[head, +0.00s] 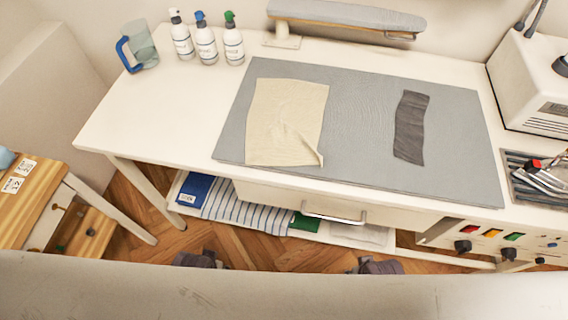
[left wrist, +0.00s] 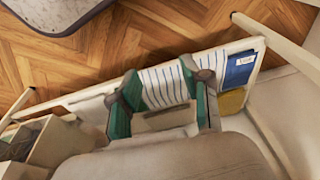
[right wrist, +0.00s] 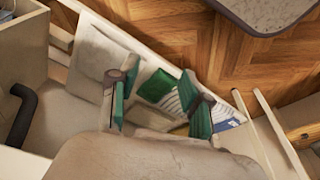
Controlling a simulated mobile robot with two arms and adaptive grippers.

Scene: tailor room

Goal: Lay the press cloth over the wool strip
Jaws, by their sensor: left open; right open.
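The cream press cloth (head: 285,115) lies on the left part of the grey pressing mat (head: 360,112) in the head view, with a folded crease at its lower right corner. The dark grey wool strip (head: 410,128) lies apart from it, on the right part of the mat. My left gripper (head: 195,260) and my right gripper (head: 377,266) show only partly at the table's front, low in the view and off the mat. In the left wrist view my left gripper (left wrist: 165,104) is open and empty. In the right wrist view my right gripper (right wrist: 160,100) is open and empty.
Several spray bottles (head: 205,42) and a measuring jug (head: 140,47) stand at the back left. A sleeve board (head: 345,15) stands behind the mat. A white machine (head: 530,80) and a tool tray (head: 535,175) are at the right. A lower shelf (head: 270,228) holds folded cloths.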

